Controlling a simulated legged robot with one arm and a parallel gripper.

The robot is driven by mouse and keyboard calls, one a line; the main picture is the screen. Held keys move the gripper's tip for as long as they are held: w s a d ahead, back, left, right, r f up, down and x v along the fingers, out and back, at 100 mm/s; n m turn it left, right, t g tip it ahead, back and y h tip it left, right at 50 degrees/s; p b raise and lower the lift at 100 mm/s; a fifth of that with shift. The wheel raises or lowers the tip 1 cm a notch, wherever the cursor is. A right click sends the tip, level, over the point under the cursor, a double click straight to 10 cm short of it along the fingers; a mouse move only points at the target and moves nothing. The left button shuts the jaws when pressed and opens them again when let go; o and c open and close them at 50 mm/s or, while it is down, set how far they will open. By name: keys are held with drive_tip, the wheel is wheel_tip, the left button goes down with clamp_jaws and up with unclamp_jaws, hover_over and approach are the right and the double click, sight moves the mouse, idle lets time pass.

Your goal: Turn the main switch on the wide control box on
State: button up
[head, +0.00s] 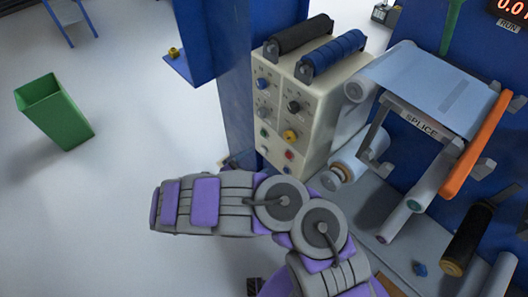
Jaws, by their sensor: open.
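A beige control box (317,130) stands in the centre against a blue post, with two handle-like rollers on top, one black and one blue. Its front face carries several knobs and buttons: a blue knob (261,84), a grey knob (263,112), a black knob (294,106), a yellow knob (290,136), a green button (265,132) and a red button (289,154). The labels are too small to read, so I cannot tell which is the main switch. My purple and grey arm crosses the lower middle, below the box. My gripper cannot be made out.
A splice table (418,85) with an orange bar (478,140) stands right of the box, near film rolls. A blue post (237,110) stands left of the box. A green bin (54,110) is at the far left. Open pale floor lies left of the post.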

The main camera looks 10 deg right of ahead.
drive_tip(key=shift+v, duration=1)
drive_tip(key=w+d+r+m+g+h, duration=0.25)
drive_tip(key=d+r+m+g, duration=0.2)
drive_tip(key=d+r, duration=0.4)
drive_tip(key=s+d+r+m+g+y, duration=0.3)
drive_tip(key=s+d+r+m+g, duration=0.8)
drive_tip(key=d+r, duration=0.35)
drive_tip(key=s+d+r+m+y, duration=0.2)
drive_tip(key=s+y, duration=0.2)
drive_tip(key=s, duration=0.3)
drive_tip(key=s+a+m+t+y, duration=0.1)
drive_tip(key=s+a+y, duration=0.4)
drive_tip(key=s, duration=0.3)
drive_tip(key=s+a+m+t+y, duration=0.2)
drive_tip(key=s+a+y, duration=0.3)
drive_tip(key=s, duration=0.3)
drive_tip(key=shift+s+a, duration=0.3)
drive_tip(key=shift+a, duration=0.25)
